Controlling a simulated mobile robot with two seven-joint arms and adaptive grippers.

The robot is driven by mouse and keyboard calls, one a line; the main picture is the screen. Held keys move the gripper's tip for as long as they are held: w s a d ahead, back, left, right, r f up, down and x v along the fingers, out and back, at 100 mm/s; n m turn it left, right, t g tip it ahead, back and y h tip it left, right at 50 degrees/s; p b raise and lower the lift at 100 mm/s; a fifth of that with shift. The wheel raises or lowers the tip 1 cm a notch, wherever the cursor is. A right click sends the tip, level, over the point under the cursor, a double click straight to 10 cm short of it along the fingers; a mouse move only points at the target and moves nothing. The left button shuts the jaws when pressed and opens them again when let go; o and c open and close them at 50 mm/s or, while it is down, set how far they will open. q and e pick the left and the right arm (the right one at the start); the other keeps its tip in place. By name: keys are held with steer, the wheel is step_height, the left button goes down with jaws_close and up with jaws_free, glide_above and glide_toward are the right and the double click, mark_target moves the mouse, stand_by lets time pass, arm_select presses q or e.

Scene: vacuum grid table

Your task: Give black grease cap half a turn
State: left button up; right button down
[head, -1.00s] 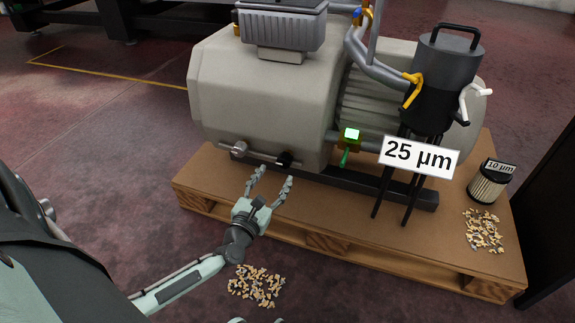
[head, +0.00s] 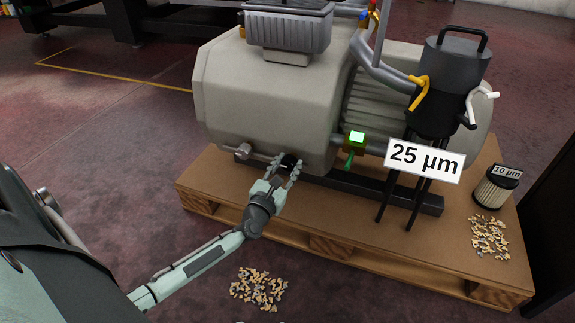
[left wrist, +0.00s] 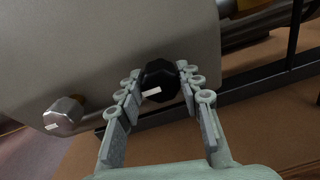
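The black grease cap (head: 289,161) sits at the lower front of the grey pump body (head: 265,100). In the left wrist view the cap (left wrist: 160,84) is dark and faceted, with a white mark on its lower left. My left gripper (head: 284,168) has its two fingers on either side of the cap. In the left wrist view the fingers (left wrist: 160,88) are spread, with the tips beside the cap's sides. I cannot tell whether they touch it. My right gripper is not in view.
A silver cap (head: 243,151) with a white mark sits left of the black one. The pump stands on a wooden pallet (head: 390,232). A green-lit sensor (head: 356,139), a 25 µm sign (head: 424,161) and a black canister (head: 448,80) are to the right. Loose pellets (head: 259,289) lie on the floor.

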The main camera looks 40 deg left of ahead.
arm_select(q)
steer(key=c, duration=0.6)
steer(key=shift+o, duration=0.2)
steer(key=shift+m, duration=0.4)
